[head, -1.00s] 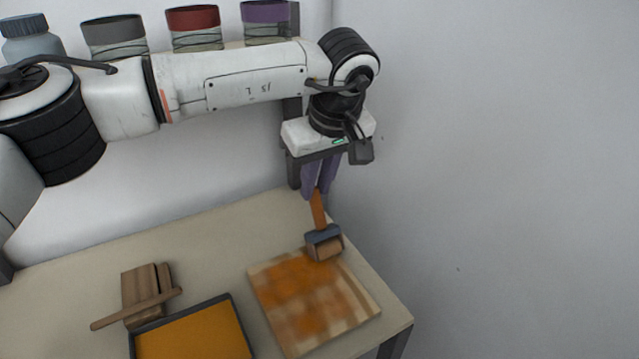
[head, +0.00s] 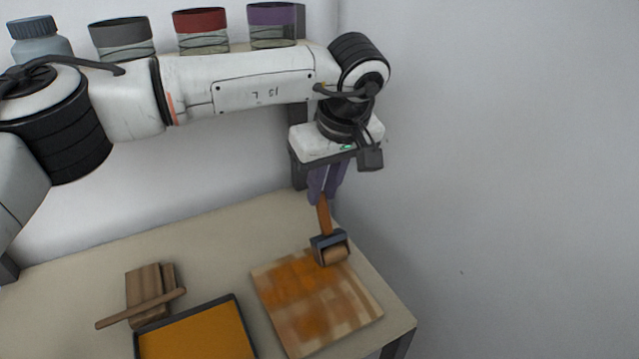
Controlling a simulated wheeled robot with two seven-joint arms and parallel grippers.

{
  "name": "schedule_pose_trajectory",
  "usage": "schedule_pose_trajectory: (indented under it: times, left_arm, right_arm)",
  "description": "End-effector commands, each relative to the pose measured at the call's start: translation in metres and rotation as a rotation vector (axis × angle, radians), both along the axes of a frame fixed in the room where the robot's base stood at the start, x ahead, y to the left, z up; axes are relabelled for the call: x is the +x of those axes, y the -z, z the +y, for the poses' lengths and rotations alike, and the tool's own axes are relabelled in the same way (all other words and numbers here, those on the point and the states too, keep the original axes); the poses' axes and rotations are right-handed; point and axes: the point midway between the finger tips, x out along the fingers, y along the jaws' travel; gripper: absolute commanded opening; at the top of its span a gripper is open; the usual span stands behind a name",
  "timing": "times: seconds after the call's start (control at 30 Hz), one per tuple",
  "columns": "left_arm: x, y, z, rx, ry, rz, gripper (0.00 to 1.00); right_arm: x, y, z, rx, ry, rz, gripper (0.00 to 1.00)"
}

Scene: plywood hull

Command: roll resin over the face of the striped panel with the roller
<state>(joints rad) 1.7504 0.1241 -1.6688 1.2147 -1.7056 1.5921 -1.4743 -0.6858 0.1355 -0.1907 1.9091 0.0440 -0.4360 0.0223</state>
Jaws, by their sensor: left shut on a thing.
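My left gripper (head: 325,186) points down and is shut on the orange handle of the roller (head: 330,248). The roller's head, a blue-grey frame with a tan drum, is at the far right part of the striped panel (head: 350,308), at its back edge, and looks to touch it. The panel lies flat on the table. Orange resin covers much of its left and middle; paler bands show on the right and front. The resin tray (head: 238,309), dark-rimmed with orange resin inside, lies left of the panel. My right gripper is not in view.
The table (head: 215,245) ends just right of the panel, near a grey wall. Wooden blocks (head: 142,285) with a wooden stick (head: 140,308) lie behind and left of the tray. Several lidded containers (head: 201,32) stand on a shelf behind my arm.

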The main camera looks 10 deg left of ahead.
Motion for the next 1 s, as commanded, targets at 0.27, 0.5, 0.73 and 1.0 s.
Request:
schedule_pose_trajectory:
  times: [0.27,0.5,0.73,1.0]
  left_arm:
    - [-0.011,0.0,-0.008,0.0,0.003,-0.002,0.0]
    - [-0.023,0.0,-0.016,0.001,0.001,-0.002,0.0]
    - [-0.028,0.0,-0.02,-0.001,0.002,-0.002,0.0]
    - [-0.044,0.001,-0.03,-0.001,0.003,-0.001,0.0]
  right_arm:
    - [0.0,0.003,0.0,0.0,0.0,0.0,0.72]
    - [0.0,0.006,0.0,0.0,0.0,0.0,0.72]
    - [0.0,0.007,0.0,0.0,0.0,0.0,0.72]
    - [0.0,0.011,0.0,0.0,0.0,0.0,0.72]
